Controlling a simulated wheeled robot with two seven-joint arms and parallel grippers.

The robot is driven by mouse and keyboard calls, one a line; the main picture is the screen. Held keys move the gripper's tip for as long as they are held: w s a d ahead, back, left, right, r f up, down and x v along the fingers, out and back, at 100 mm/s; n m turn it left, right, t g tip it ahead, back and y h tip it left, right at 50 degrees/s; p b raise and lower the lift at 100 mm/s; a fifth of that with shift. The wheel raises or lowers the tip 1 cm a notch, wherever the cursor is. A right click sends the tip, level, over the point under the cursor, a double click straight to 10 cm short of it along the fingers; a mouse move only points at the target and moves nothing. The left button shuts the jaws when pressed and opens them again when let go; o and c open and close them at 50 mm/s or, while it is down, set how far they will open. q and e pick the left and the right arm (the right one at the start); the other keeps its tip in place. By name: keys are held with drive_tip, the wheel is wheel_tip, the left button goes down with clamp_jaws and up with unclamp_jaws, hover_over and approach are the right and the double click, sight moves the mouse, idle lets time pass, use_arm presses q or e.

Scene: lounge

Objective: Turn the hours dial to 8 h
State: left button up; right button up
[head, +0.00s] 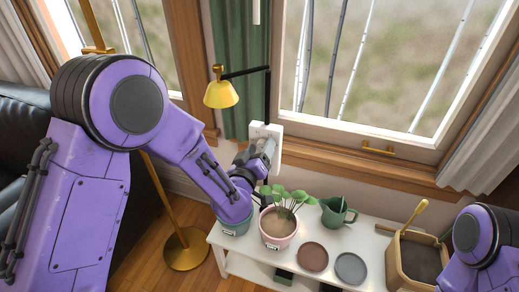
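A white box (278,132) is on the wall under the window's left side, below the yellow lamp. My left gripper (264,150) is right up against its front and covers most of it. The fingers are small and partly hidden by the wrist, so I cannot tell whether they are open or shut, or whether they touch anything. The hours dial and its marks cannot be made out. My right arm shows at the lower right, but its gripper is out of the picture.
A yellow lamp (221,93) hangs above. A brass stand (184,249) is on the floor.

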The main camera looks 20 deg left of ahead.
use_arm(q)
drive_tip(key=shift+s, duration=0.1)
drive_tip(key=s, duration=1)
drive_tip(key=shift+s+a+b, duration=0.15)
drive_tip(key=shift+s+b, duration=0.05)
drive_tip(key=shift+b, duration=0.1)
drive_tip(key=s+a+f+g+y+p, duration=0.1)
drive_tip(key=s+a+f+g+p, duration=0.3)
drive_tip(key=f, duration=0.3)
drive_tip(key=s+a+f+g+y+p, duration=0.25)
drive_tip(key=s+a+f+g, duration=0.2)
drive_tip(key=f, duration=0.35)
drive_tip(key=s+a+f+g+p, duration=0.2)
drive_tip(key=s+f+g, duration=0.1)
drive_tip(key=s, duration=0.6)
drive_tip(key=s+a+f+g+p, duration=0.2)
drive_tip(key=s+f+g, duration=0.1)
drive_tip(key=s, duration=0.6)
drive_tip(key=shift+s+a+n+p, duration=0.2)
drive_tip(key=shift+n+p, duration=0.1)
drive_tip(key=shift+p, duration=0.1)
drive_tip(key=shift+y, duration=0.25)
